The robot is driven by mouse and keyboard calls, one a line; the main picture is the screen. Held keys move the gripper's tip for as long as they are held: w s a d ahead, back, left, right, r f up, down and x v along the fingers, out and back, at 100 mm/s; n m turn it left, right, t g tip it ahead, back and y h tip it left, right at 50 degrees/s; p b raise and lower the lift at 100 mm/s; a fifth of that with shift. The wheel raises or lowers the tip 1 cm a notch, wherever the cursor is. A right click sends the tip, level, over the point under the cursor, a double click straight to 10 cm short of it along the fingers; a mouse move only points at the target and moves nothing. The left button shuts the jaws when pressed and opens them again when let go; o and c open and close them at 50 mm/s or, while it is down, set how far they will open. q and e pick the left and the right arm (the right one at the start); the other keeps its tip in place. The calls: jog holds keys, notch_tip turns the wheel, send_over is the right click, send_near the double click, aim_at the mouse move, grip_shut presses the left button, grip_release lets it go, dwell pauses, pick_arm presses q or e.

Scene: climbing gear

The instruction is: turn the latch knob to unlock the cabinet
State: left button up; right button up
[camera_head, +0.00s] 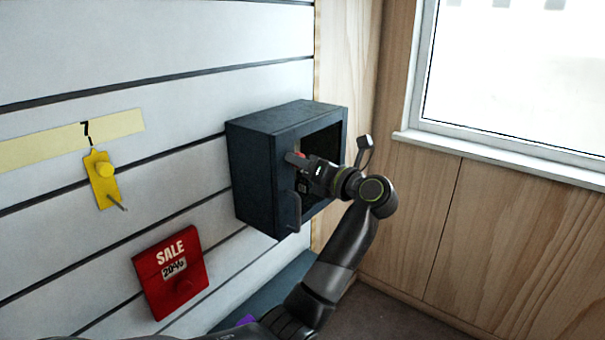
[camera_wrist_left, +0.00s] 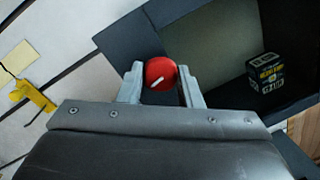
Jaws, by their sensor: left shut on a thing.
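The dark blue-grey cabinet (camera_head: 250,175) hangs on the white slatted wall in the head view, and its front frame shows close up in the left wrist view (camera_wrist_left: 125,45). The red latch knob (camera_wrist_left: 160,68) is round, with a white mark that runs at a slant, on the cabinet's front frame. My left gripper (camera_head: 298,160) is at the cabinet front, shut on the knob, with one finger on each side of it in the left wrist view (camera_wrist_left: 161,82). My right gripper is not in view.
A small black printed box (camera_wrist_left: 265,73) sits inside the cabinet. A window (camera_head: 520,75) is at right.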

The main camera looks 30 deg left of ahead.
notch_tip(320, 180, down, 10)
jog(key=b, duration=0.9)
pick_arm(q)
jog(key=shift+w+f+n+g+y+b, duration=0.1)
jog(key=shift+n+g+y+b, duration=0.25)
jog(key=shift+n+b, duration=1.85)
jog(key=shift+r+n+g+y+b, duration=0.1)
jog(key=shift+n+g+y+b, duration=0.3)
jog(key=shift+n, duration=3.2)
jog(key=shift+w+f+n+g+y+b, duration=0.15)
jog(key=shift+n+g+b, duration=0.3)
jog(key=shift+n+b, duration=1.85)
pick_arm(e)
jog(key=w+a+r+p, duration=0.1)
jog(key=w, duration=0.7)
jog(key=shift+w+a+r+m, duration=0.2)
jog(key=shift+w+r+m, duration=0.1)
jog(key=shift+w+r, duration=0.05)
pick_arm(q)
jog(key=shift+n, duration=0.6)
jog(key=o, duration=1)
